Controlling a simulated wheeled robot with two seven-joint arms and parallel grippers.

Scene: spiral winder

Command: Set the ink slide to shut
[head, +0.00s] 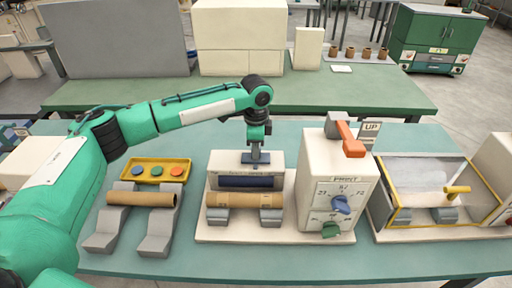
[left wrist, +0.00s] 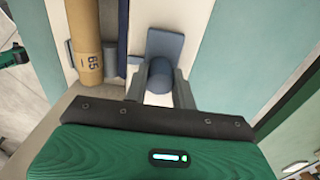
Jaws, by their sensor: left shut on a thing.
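The ink slide, a grey-blue plate (head: 262,158) with a round knob, sits on top of the cream print unit (head: 276,167). It also shows in the left wrist view (left wrist: 166,42), with its knob between my fingers. My left gripper (head: 257,149) comes down from above and is shut on the knob; its two fingers show on either side of it in the left wrist view (left wrist: 161,84). The fingers hide part of the slide, and I cannot read an open or shut mark beside it. My right gripper is not in view.
A brown tube (head: 243,200) lies across grey supports in front of the unit. To the right stands a cream housing (head: 320,170) with a blue dial and a raised orange lever (head: 349,139). A yellow button box (head: 157,171) and another tube (head: 141,199) are at left.

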